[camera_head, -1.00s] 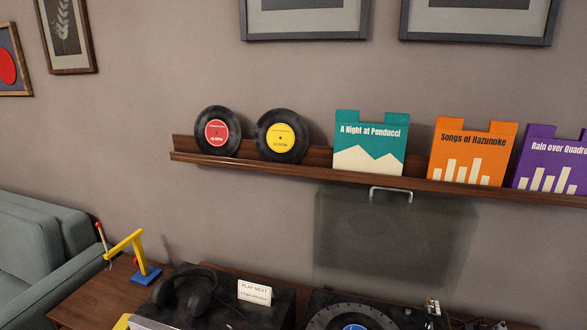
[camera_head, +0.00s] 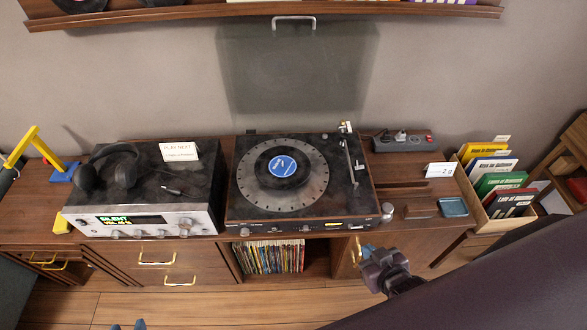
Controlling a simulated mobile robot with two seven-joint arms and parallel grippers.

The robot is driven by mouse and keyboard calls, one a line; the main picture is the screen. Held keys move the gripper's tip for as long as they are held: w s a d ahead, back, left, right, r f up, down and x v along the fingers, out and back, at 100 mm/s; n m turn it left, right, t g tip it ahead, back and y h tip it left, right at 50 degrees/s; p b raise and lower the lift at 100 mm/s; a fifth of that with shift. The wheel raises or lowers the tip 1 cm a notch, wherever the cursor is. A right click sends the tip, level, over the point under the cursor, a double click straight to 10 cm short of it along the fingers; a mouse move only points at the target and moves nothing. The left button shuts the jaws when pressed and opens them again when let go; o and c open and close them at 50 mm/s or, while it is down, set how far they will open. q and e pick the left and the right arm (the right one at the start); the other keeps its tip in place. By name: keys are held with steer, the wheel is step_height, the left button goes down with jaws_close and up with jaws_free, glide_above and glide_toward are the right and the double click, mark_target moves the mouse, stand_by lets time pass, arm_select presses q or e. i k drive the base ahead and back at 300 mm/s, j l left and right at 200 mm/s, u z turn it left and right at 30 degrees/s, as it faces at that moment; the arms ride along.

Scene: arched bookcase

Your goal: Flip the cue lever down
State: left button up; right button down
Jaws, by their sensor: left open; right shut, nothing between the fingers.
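The turntable (camera_head: 310,210) stands on the wooden cabinet with a record (camera_head: 285,166) with a blue label on its platter. Its clear lid (camera_head: 300,70) is raised behind it. The tonearm (camera_head: 350,155) is at the right side of the deck, off to the right of the record. The cue lever is too small to make out beside it. My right gripper (camera_head: 367,250) is shut and empty, in front of the cabinet, below the turntable's front right corner and apart from it. Only the tips of my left gripper (camera_head: 129,326) show at the bottom edge; it is open.
An amplifier (camera_head: 140,220) with headphones (camera_head: 108,168) and a card (camera_head: 179,151) stands left of the turntable. Right of it are a power strip (camera_head: 402,142), a small blue tray (camera_head: 453,207) and a crate (camera_head: 472,195) of records. A wall shelf (camera_head: 180,15) hangs above.

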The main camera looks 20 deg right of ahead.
mark_target(366, 229)
steer(key=z, duration=1.25)
